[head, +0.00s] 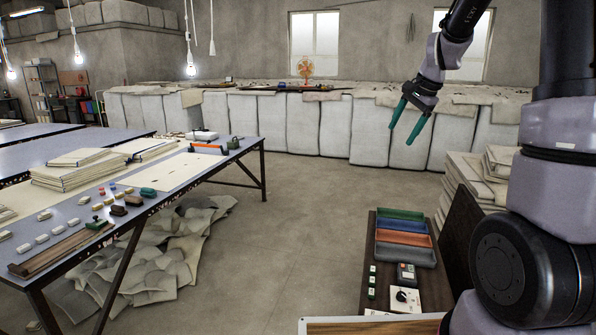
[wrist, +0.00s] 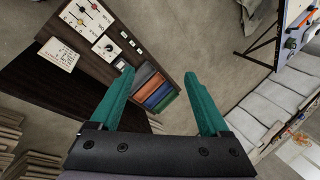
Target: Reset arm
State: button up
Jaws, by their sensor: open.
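My gripper (head: 409,121) hangs in the air at the upper right of the head view, in front of the white wrapped bales. Its two green fingers are spread apart with nothing between them. My arm is raised and bent, reaching in from the right side of the head view. No cloth touches the fingers.
A table (head: 225,160) with cloth stacks and small items stands at left, crumpled fabric (head: 160,262) beneath. A dark cabinet (head: 378,283) with colored trays (head: 404,241) stands front right. White bales (head: 330,128) line the back wall. The middle floor is clear.

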jog(key=s+a+r+n+t, duration=0.1)
jog(key=s+r+n, duration=0.1)
jog(key=s, duration=0.7)
jog(key=s+a+r+n+t, duration=0.1)
jog(key=s+a+r+n, duration=0.1)
jog(key=s, duration=0.7)
jog(key=s+a+r+n, duration=0.2)
jog(key=s+r, duration=0.3)
jog(key=s, duration=0.4)
jog(key=shift+s+n+t, duration=0.15)
jog(key=shift+n+t, duration=0.25)
jog(key=shift+n, duration=0.4)
